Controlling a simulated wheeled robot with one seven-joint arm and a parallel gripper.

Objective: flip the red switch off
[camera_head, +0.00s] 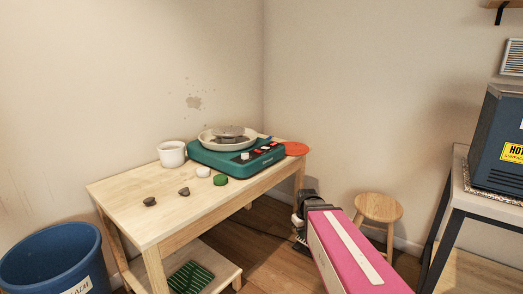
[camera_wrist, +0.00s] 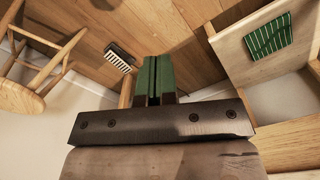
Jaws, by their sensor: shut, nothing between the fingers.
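The teal pottery wheel (camera_head: 208,159) stands on the wooden table (camera_head: 122,193). Small red controls (camera_head: 259,152) show on its front panel; they are too small to tell the switch's position. My gripper (camera_head: 298,222) is low, beyond the table's right end and left of the stool, apart from the wheel. In the wrist view its green fingers (camera_wrist: 153,78) are together and empty, over the floor. The wheel and its switch are not in the wrist view.
A white mug (camera_head: 171,154), a green lump (camera_head: 220,180) and an orange disc (camera_head: 296,149) sit around the wheel. A wooden stool (camera_head: 379,208) stands right. A blue bucket (camera_head: 52,257) stands left. A brush (camera_wrist: 119,56) lies on the floor.

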